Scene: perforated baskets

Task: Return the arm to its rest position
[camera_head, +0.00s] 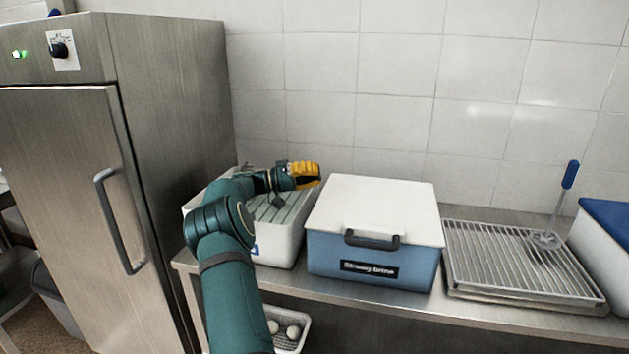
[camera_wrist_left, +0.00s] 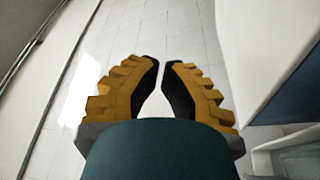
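My left arm comes in from the bottom left in the head view, over a white bin with a slatted top. Its left gripper (camera_head: 306,175), with yellow fingers, points right, near the back left corner of the white-lidded blue box (camera_head: 368,266). In the left wrist view the two yellow fingers with black pads (camera_wrist_left: 161,66) lean toward each other. A narrow gap stays between their tips, with only wall tiles showing through it. The gripper holds nothing. My right arm and right gripper are in neither view.
The steel counter carries the white bin (camera_head: 277,246), the blue box and a wire rack tray (camera_head: 520,265) with a blue-handled tool (camera_head: 570,176). A blue-lidded box (camera_head: 606,240) stands far right. A steel cabinet (camera_head: 70,200) is left. A basket with white round things (camera_head: 300,330) sits below.

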